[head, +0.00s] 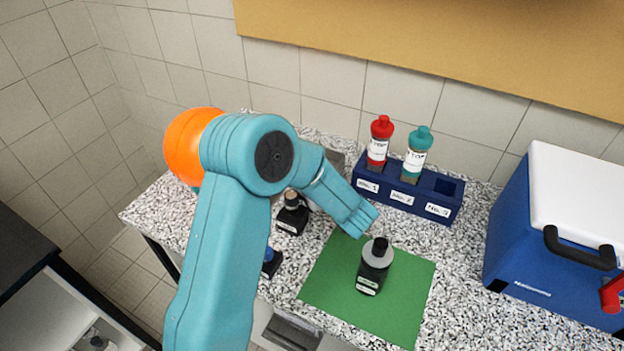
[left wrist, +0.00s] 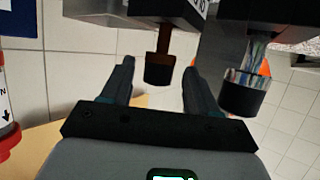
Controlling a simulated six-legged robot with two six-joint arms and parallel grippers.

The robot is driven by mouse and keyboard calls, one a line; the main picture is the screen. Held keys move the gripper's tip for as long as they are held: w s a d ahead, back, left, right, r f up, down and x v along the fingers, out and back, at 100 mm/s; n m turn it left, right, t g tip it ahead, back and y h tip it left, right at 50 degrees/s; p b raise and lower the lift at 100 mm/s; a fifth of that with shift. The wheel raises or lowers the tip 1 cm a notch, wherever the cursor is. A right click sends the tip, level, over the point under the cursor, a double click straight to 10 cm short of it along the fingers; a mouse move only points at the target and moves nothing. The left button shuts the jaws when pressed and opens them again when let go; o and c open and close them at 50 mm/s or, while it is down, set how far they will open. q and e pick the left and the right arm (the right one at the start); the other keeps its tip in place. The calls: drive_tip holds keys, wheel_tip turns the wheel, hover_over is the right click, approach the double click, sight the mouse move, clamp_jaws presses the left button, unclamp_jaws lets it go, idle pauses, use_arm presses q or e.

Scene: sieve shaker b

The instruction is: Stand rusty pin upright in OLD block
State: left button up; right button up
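My left gripper (head: 362,220) is above the green mat's upper edge, just up and left of a black block (head: 372,278) with a label, grey collar and black cap. In the left wrist view the picture is upside down. My left gripper (left wrist: 158,82) is open there, fingers apart. A brown, rusty-looking pin (left wrist: 163,42) with a black end shows between and beyond the fingertips, with a gap on each side. It seems to stand in a labelled block at the top edge. Another labelled black block (head: 291,217) stands left, partly behind my arm. Neither label is readable as OLD.
A blue rack (head: 425,199) holds a red-capped (head: 380,138) and a teal-capped tube (head: 416,152); slot No. 3 looks empty. A blue cooler (head: 530,240) stands right. A clear, black-ended container (left wrist: 245,82) shows in the wrist view. The green mat (head: 330,280) is mostly clear.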

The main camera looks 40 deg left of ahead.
use_arm(q)
drive_tip(key=shift+r, duration=0.15)
drive_tip(key=shift+d+r, duration=0.15)
drive_tip(key=shift+d, duration=0.2)
drive_tip(key=v, duration=0.6)
drive_tip(key=shift+s+d+r+b, duration=0.15)
drive_tip(key=shift+d+r+b, duration=0.05)
drive_tip(key=shift+d+b, duration=0.2)
drive_tip(key=shift+s, duration=0.1)
